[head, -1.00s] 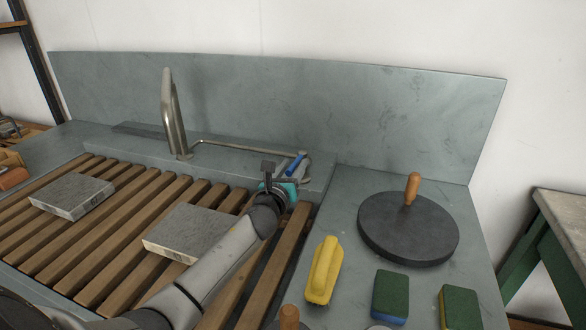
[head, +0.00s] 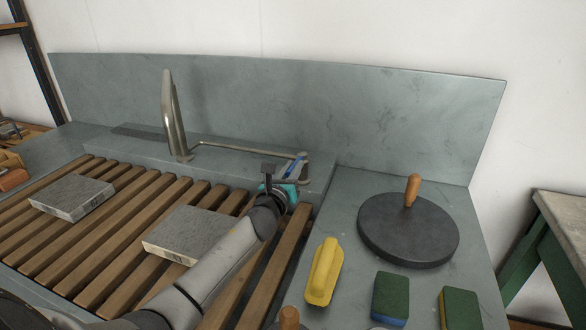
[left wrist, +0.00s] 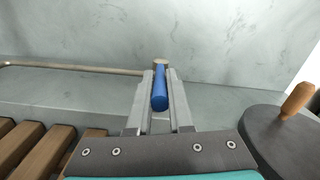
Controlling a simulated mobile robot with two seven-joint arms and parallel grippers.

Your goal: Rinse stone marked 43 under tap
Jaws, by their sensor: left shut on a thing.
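Two grey stone blocks lie apart on the wooden slats: a left stone (head: 72,196) and a nearer stone (head: 187,232). The nearer stone has a small mark on its front face, too small to read; I cannot tell which is 43. The bent metal tap (head: 172,115) stands behind the slats. A thin metal rod (head: 235,149) runs right from its base to a blue handle (left wrist: 159,88). My left gripper (head: 294,170) is shut on the blue handle, its fingers on either side of it in the left wrist view. My right gripper is not in view.
Right of the slats are a yellow brush (head: 323,272), a dark round disc with a wooden knob (head: 405,230) and two green-topped sponges (head: 391,296). A tall grey splashback (head: 300,105) closes the back. My left arm passes close beside the nearer stone.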

